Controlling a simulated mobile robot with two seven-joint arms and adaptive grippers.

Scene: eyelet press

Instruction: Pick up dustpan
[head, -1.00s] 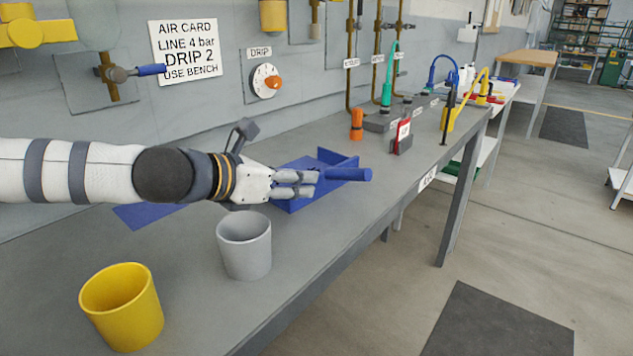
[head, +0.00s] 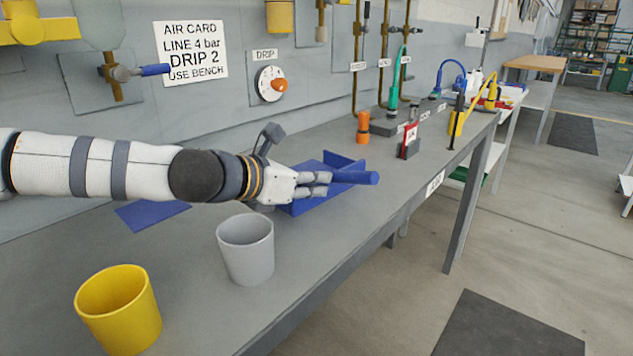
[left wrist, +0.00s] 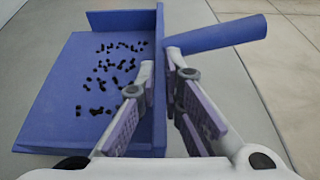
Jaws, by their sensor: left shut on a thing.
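The blue dustpan (head: 343,160) is at the bench, its pan near the wall side and its round blue handle (head: 356,178) pointing to the right. In the left wrist view the flat pan (left wrist: 62,85) holds several small black bits. My left gripper (head: 328,183) is shut on the dustpan's upright wall; it also shows in the left wrist view (left wrist: 165,80). One finger is on the pan side and the other on the handle side. The fingers hide part of the wall and the handle's root. I cannot tell whether the pan touches the bench. My right gripper is not in view.
A grey cup (head: 246,255) and a yellow cup (head: 118,315) stand in front of my left arm. A flat blue piece (head: 150,214) lies behind it. An orange cylinder (head: 363,128) and a red-framed tag (head: 410,140) stand farther along the grey bench (head: 320,245).

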